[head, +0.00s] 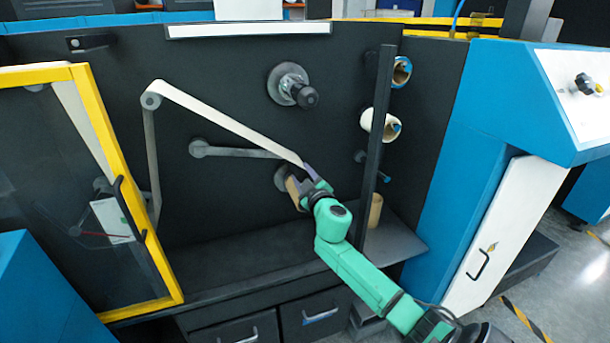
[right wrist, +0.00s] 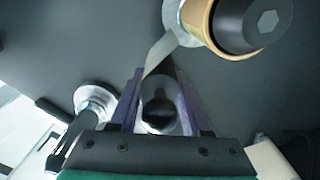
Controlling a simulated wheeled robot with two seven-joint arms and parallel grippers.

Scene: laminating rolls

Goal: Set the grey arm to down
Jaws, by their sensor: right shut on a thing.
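The grey arm (head: 238,152) sits on the dark panel. Its round pivot is at the left, and it runs almost level to the right, dipping slightly. Its right end is hidden behind my right gripper (head: 312,178). In the right wrist view my right gripper (right wrist: 158,105) has its purple fingers closed on both sides of a dark roller (right wrist: 158,115) with a shiny end, which appears to be the end of the grey arm. A pale strip (head: 225,122) runs from an upper-left roller down to my gripper. My left gripper is not in view.
A tan core (head: 297,192) sits on a spindle close to my gripper; it also shows in the wrist view (right wrist: 202,22). A black knob (head: 304,96) is above. A dark post (head: 378,140) stands right of my gripper. A yellow-framed door (head: 108,150) is at left.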

